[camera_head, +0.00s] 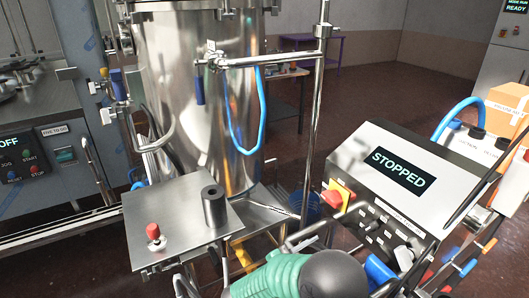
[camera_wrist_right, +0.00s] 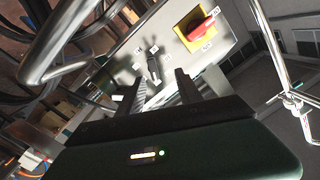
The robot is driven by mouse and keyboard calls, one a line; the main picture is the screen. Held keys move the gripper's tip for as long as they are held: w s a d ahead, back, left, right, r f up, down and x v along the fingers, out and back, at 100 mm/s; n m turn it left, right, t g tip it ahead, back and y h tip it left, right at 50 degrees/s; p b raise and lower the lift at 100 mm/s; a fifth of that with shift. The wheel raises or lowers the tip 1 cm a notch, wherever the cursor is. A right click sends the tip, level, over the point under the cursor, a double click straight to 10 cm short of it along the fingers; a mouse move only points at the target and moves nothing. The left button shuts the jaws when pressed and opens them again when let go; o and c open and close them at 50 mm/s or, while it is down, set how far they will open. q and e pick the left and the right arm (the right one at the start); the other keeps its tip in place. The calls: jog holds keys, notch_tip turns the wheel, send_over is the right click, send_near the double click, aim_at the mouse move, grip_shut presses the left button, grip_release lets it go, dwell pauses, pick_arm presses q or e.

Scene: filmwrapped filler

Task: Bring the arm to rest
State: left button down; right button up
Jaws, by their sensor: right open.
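My right arm (camera_head: 300,277), green with a dark rounded part, comes in at the bottom centre of the head view. My right gripper (camera_wrist_right: 158,90) shows in the right wrist view with its two dark fingers apart. Its fingers point at the sloped face of a control box (camera_head: 355,160). A small black switch (camera_wrist_right: 153,66) on that face appears between the fingers; I cannot tell whether they touch it. The box's screen (camera_head: 398,172) reads STOPPED. My left gripper is not in view.
A red knob on a yellow plate (camera_head: 337,199) sits on the box, also seen in the wrist view (camera_wrist_right: 200,28). Steel tubes (camera_head: 316,110) rise close to the arm. A steel plate (camera_head: 180,222) with a red button and a large steel vessel (camera_head: 200,75) stand left.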

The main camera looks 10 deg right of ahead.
jog(key=w+a+n+t+y, duration=0.45)
jog(key=w+n+y, duration=0.25)
jog(key=n+y, duration=0.3)
jog(key=s+d+f+n+g+y, duration=0.1)
jog(key=s+f+n+g+y, duration=0.15)
jog(key=s, duration=0.65)
jog(key=s+d+f+n+g+y+p, duration=0.1)
jog(key=s+d+f+n+g, duration=0.2)
jog(key=s, duration=0.6)
jog(key=s+f+n+g+y, duration=0.25)
jog(key=s+g, duration=0.25)
jog(key=s, duration=0.4)
notch_tip(320, 180, up, 17)
jog(key=p, duration=1.7)
jog(key=shift+w+r, duration=0.1)
jog(key=shift+r, duration=0.05)
